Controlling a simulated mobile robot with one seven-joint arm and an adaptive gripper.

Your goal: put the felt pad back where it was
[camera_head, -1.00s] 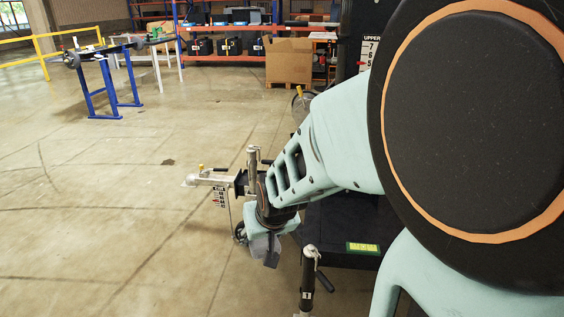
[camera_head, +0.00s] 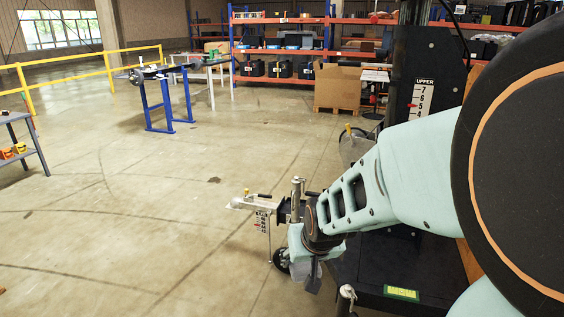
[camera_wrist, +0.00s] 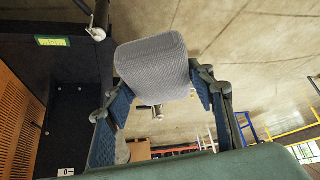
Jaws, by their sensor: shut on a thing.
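The felt pad (camera_wrist: 155,72) is a light grey woven block with rounded corners, seen in the wrist view. My gripper (camera_wrist: 155,92) is shut on it, with a blue-padded finger at each side. In the head view my gripper (camera_head: 311,268) hangs low beside the black light tower trailer (camera_head: 385,262), and the grey shape at its end is too small to make out well. The pad is off the floor. Where it was before cannot be told from these frames.
The trailer's hitch coupler (camera_head: 250,202) and jack wheel (camera_head: 282,260) stand just left of my gripper. A black post (camera_head: 346,298) rises in front. A blue stand (camera_head: 165,105), a yellow rail (camera_head: 75,68) and shelves (camera_head: 280,50) are farther off.

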